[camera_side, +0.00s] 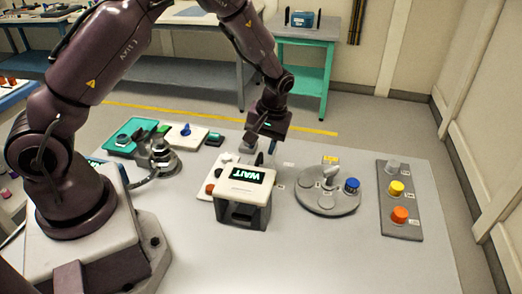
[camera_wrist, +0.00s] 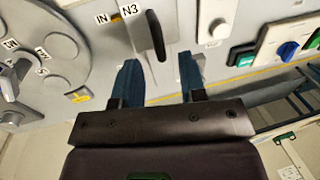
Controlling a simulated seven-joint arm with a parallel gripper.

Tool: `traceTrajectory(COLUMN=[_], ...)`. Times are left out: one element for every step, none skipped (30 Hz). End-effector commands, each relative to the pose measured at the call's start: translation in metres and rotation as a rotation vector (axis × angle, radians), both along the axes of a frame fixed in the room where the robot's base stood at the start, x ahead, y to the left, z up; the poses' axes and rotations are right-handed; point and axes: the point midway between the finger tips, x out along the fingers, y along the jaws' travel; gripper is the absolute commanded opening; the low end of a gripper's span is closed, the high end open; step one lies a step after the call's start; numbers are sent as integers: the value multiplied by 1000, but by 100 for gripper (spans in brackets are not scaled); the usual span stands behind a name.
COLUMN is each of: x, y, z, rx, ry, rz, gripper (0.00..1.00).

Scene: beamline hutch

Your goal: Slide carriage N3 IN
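A dark upright handle (camera_wrist: 155,36) stands beside the N3 label (camera_wrist: 131,12) in the wrist view. The IN label (camera_wrist: 101,18) lies left of it, with a small orange mark between the labels. My gripper (camera_wrist: 158,62) has two blue fingers spread apart. The handle's near end shows in the gap between the fingertips, with no clear contact on either side. In the side view my gripper (camera_side: 261,152) points down behind the white box with the WAIT display (camera_side: 246,174). That box partly hides the area under the fingers, and the handle is not clear there.
A round grey plate (camera_side: 318,203) with a blue knob (camera_side: 351,184) stands right of the WAIT box. A grey button strip (camera_side: 385,222) lies farther right. The front right of the table is clear.

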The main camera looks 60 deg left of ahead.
Motion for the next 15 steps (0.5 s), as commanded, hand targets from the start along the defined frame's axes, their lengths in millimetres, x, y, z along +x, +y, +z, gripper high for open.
traceTrajectory(x=[3, 4, 5, 6, 8, 8, 9, 10, 11, 11, 12, 13, 13, 13, 14], y=[-2, -3, -5, -6, -7, -8, -9, -10, -11, -11, -12, -13, -13, -13, -14], z=[13, 20, 29, 36, 43, 51, 57, 63, 70, 75, 79, 84, 87, 90, 93], rx=[0, 0, 0, 0, 0, 0, 0, 0, 0, 0, -1, 0, -1, -1, -1], ry=[-7, -7, -7, -7, -7, -5, -5, -5, -4, -4, -3, -3, -2, 0, -1], rz=[-2, -2, -3, -3, -3, -3, -3, -3, -3, -3, -2, -2, -2, -2, -1], gripper=[38, 38, 38, 38, 38, 38, 38, 38, 38, 38, 38, 38, 38, 38, 38])
